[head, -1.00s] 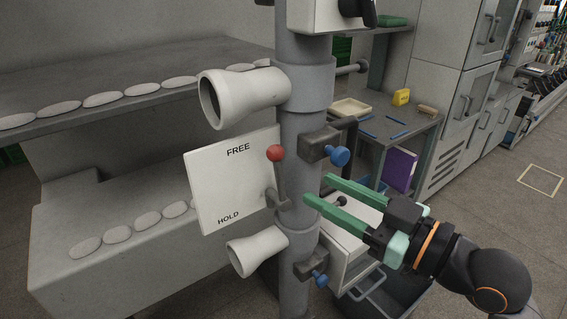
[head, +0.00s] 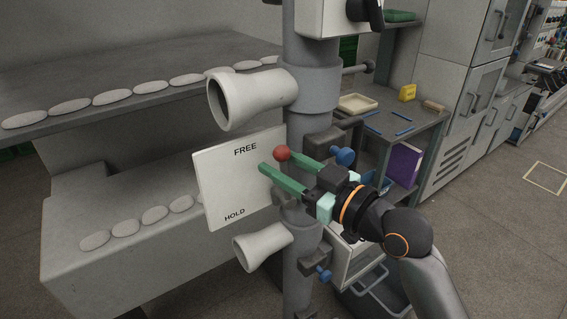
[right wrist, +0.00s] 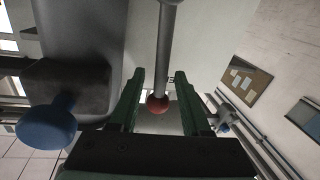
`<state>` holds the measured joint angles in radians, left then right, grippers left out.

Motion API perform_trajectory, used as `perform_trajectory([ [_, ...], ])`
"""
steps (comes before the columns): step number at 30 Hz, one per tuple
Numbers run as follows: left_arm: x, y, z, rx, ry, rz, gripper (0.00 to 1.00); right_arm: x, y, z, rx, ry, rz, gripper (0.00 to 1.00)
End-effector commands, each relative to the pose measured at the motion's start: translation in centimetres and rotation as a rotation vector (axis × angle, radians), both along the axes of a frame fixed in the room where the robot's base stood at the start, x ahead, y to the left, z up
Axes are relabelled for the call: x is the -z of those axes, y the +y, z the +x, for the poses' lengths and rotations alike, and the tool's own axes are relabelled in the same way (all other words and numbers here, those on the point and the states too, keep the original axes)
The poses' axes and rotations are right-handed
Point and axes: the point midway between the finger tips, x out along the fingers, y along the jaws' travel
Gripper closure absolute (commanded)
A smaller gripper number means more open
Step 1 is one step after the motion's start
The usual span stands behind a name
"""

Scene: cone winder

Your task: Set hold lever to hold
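The hold lever has a red ball knob (head: 282,153), which is by the word FREE at the top of a white plate (head: 226,185); HOLD is printed at the plate's bottom. My right gripper (head: 277,164) is open, with its green fingers reaching across the post at the knob. In the right wrist view the knob (right wrist: 157,104) and its grey rod (right wrist: 166,50) show between the two spread fingers, with gaps on both sides. The lever's lower part is hidden behind the gripper in the head view. My left gripper is not in view.
A grey post (head: 312,88) carries white funnels above (head: 250,98) and below (head: 262,247) the plate. Blue knobs (head: 344,157) stick out on the post's right. Shelves with pale oval pieces stand left; a side table (head: 420,135) stands behind right.

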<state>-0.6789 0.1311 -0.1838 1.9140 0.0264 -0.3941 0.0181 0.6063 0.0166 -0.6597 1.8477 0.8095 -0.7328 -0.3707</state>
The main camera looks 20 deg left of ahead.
Motion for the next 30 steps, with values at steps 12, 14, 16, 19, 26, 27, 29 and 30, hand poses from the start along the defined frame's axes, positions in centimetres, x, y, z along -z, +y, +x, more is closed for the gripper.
perform_trajectory([
  [12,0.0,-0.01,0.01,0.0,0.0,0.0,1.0,0.02,-0.05,0.0,0.0,0.0,0.0,0.99],
  [14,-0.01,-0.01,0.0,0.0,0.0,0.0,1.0,0.02,-0.05,0.0,0.0,0.0,0.0,1.0],
  [16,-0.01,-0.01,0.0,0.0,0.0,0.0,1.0,0.03,-0.06,0.0,0.0,0.0,0.0,1.0],
  [19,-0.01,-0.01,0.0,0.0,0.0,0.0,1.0,0.03,-0.06,0.0,0.0,0.0,-0.001,1.0],
  [26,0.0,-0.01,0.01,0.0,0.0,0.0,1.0,0.04,-0.06,0.01,0.0,0.0,-0.001,1.0],
  [27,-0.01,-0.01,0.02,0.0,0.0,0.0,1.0,0.04,-0.06,0.01,0.0,0.0,-0.001,1.0],
  [29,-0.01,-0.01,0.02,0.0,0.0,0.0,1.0,0.04,-0.06,0.01,0.0,0.0,-0.001,1.0],
  [30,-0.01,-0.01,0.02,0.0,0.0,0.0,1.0,0.05,-0.06,0.01,0.0,0.0,-0.001,1.0],
])
